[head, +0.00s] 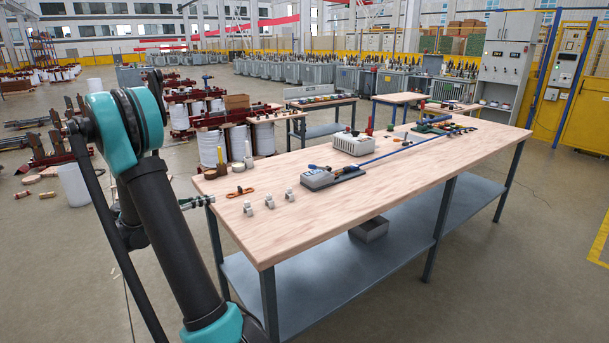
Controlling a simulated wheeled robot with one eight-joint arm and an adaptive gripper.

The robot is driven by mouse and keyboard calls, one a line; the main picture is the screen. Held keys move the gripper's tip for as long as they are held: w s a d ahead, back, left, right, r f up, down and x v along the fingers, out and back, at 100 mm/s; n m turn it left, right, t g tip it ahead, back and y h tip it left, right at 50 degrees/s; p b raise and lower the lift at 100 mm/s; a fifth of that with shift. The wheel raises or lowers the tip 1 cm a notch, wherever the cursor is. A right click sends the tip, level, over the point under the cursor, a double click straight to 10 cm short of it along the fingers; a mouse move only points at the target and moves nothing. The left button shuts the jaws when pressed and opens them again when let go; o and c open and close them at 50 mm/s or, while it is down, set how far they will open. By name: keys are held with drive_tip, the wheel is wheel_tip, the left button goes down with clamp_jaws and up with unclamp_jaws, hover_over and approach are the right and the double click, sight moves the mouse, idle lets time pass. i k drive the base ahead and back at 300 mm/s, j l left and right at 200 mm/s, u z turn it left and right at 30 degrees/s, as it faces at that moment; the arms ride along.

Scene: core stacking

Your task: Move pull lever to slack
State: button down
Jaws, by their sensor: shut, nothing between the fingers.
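A grey device (318,179) with a dark base lies on the wooden workbench (420,160), near its front middle. A small blue handle (318,168), possibly the pull lever, lies along its top; its exact setting is too small to tell. A long blue rod (393,153) runs from the device toward the back right of the bench. My gripper (208,201) is at the bench's left corner, well left of the device and apart from it. It looks shut and empty, though it is small in view.
A white box (352,144) and a red upright item stand behind the device. The bench's front right is clear.

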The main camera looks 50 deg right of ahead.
sight(319, 167)
drive_tip(key=k+l, duration=0.1)
drive_tip(key=l, duration=0.9)
drive_tip(key=k+l, duration=0.15)
drive_tip(key=l, duration=0.3)
